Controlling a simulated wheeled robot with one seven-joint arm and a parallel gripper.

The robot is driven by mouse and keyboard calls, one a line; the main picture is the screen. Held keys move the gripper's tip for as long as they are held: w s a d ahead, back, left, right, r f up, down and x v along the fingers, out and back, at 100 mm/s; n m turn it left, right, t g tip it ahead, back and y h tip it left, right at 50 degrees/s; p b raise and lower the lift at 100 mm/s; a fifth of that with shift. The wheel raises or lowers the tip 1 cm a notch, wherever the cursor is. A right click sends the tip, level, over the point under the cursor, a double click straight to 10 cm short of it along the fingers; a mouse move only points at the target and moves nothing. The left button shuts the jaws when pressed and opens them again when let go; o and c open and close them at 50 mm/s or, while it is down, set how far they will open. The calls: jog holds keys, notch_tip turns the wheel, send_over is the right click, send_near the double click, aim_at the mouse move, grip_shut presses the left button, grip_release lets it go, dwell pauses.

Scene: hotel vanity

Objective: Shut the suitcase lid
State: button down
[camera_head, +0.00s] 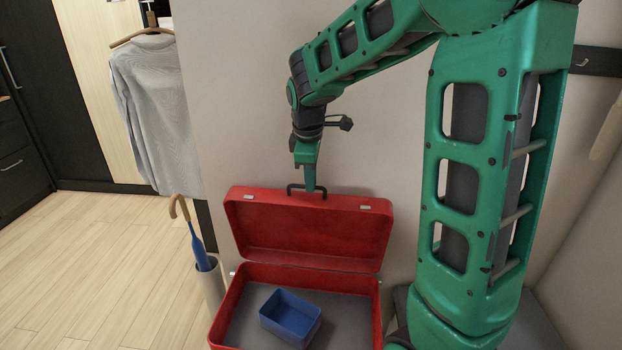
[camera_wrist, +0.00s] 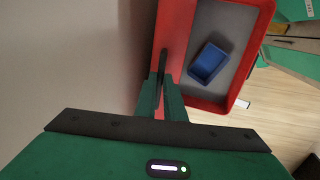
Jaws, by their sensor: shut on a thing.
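A red suitcase stands open, its lid (camera_head: 310,236) raised about upright near the wall and its base (camera_head: 372,300) lying open in front. A black handle (camera_head: 292,191) sits on the lid's top edge. My gripper (camera_head: 309,187) reaches down from above and is shut on the handle. In the wrist view, my gripper (camera_wrist: 163,98) has its fingers around the dark handle at the edge of the red lid (camera_wrist: 175,40). A blue open box (camera_head: 290,316) lies inside the base; it also shows in the wrist view (camera_wrist: 208,63).
An umbrella stand (camera_head: 211,284) with a blue umbrella (camera_head: 201,252) stands close to the suitcase's left side. A grey sweater (camera_head: 157,110) hangs at the back left. The wooden floor (camera_head: 95,255) at left is clear.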

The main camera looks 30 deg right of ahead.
jog(key=c, duration=1.8)
grip_release()
jog(key=shift+c, duration=0.2)
jog(key=v, duration=1)
jog(key=shift+r, duration=0.3)
